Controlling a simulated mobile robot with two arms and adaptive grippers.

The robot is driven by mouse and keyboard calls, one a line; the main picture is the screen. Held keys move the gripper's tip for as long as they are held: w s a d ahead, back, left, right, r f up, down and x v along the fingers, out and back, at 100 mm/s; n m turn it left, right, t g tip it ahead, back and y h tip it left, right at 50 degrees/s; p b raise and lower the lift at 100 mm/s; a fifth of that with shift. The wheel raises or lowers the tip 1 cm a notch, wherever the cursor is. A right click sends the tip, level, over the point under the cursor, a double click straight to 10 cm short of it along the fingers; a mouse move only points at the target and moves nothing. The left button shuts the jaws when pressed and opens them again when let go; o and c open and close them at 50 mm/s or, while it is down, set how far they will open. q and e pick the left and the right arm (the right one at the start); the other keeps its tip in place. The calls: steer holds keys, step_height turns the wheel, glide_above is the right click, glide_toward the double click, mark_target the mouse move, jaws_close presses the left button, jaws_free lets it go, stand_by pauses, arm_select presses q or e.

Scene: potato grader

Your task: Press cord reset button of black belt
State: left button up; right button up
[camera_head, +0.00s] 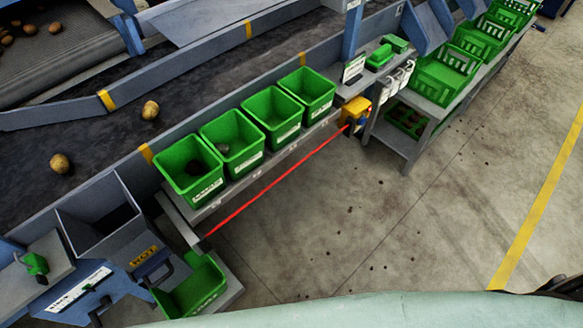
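The black belt (205,62) runs diagonally from the lower left to the upper right, with two potatoes (150,110) lying on it. A red pull cord (275,187) stretches along the belt's front side, below the green bins. Its right end meets a yellow switch box (354,109) mounted beside the bin shelf. A small blue part (364,121) shows on the box's right side and may be the reset button; it is too small to tell. Neither of my grippers can be made out in this view.
Several green bins (233,140) line the belt's front. A grey table (432,103) with green crates stands at the right. A grey chute (100,222) and a low green crate (193,292) stand at lower left. The concrete floor (400,220) in front is mostly clear.

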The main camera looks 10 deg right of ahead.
steer(key=shift+c, duration=0.4)
steer(key=shift+a, duration=0.15)
jaws_close()
stand_by(1.1)
